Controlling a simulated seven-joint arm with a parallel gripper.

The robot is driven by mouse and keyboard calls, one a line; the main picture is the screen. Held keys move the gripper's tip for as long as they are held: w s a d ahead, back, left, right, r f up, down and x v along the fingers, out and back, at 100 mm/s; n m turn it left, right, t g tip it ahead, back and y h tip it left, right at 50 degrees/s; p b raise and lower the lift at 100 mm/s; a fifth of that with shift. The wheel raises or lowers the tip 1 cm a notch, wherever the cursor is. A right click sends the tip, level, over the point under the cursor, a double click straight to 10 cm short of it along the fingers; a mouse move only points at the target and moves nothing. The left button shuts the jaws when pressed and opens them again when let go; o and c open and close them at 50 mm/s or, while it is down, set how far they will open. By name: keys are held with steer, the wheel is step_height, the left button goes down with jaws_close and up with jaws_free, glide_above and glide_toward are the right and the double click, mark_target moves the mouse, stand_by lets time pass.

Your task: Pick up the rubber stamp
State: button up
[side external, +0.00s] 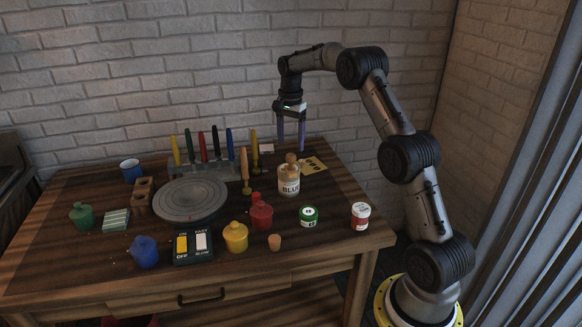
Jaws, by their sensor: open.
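My gripper (291,145) hangs at the back right of the table, open and pointing down, its two long purple-grey fingers apart with nothing between them. I cannot tell for sure which thing is the rubber stamp. A rounded wooden knob (291,158) shows at the top of the jar labelled BLUE (289,183), in front of and below the fingertips. I cannot tell whether the knob is on the jar or behind it. A yellow card with dark prints (314,166) lies just right of the jar.
A grey round turntable (190,198) fills the middle left. A rack of colored-handled tools (215,170) stands behind it. A green-lidded jar (308,217) and a red-labelled jar (360,216) stand at right.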

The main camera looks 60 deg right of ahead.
mark_target(291, 156)
steer(key=shift+s+a+f, duration=0.1)
steer(key=shift+f, duration=2.7)
jaws_close()
